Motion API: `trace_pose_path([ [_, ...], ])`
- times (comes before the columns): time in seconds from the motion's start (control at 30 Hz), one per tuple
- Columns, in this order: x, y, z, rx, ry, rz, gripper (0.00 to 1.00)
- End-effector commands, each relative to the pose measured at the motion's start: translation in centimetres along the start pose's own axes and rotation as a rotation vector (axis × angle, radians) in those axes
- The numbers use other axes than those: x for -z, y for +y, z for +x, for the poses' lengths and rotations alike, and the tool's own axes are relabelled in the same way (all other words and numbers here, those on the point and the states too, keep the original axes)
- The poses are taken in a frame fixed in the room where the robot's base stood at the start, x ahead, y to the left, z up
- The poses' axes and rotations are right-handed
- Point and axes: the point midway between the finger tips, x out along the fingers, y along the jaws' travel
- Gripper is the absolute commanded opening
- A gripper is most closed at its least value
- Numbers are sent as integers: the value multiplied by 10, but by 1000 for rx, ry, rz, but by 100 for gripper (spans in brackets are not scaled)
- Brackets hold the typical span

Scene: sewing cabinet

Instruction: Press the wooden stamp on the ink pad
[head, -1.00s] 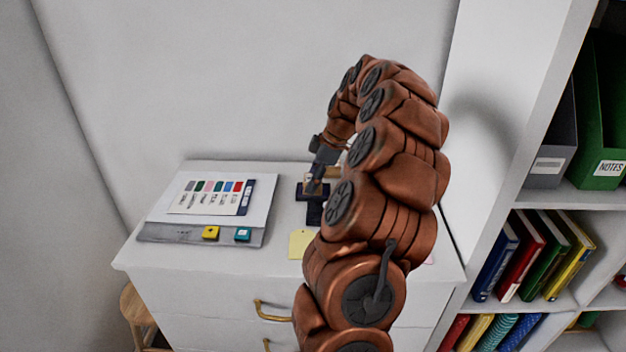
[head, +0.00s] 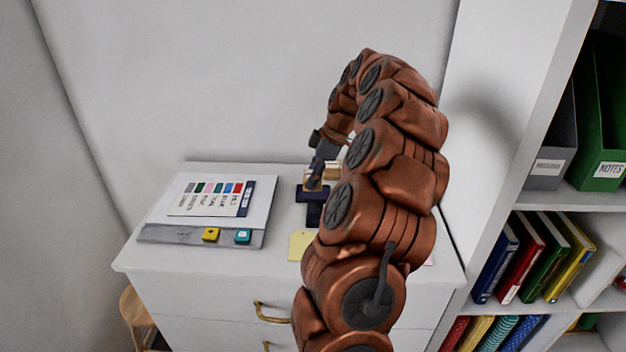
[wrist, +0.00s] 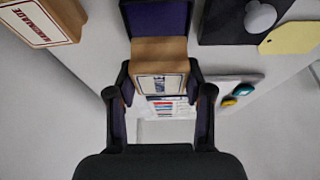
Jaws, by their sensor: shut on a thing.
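My gripper (wrist: 160,98) is shut on the wooden stamp (wrist: 160,58), a tan block with a white, lettered label, held between the two dark fingers. The ink pad (wrist: 157,17), with a purple face and dark rim, lies just beyond the stamp in the wrist view. In the head view my gripper (head: 318,176) and the tan stamp (head: 312,186) are over the back part of the dark ink pad (head: 308,196). I cannot tell whether the stamp touches the pad; its underside is hidden.
Another labelled wooden block (wrist: 45,18) stands nearby. A dark item with a grey knob (wrist: 260,17) and a yellow tag (head: 300,245) lie near the pad. A card-topped board (head: 220,200) is on the left of the white cabinet (head: 185,262). A bookshelf (head: 540,205) is at right.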

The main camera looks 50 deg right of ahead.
Motion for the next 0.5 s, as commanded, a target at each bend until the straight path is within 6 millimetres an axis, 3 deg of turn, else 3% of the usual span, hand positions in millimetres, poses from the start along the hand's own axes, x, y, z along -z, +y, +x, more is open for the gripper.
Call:
trace_pose_path([
  [0.5,10,0,-24,-2,0,-1,16],
])
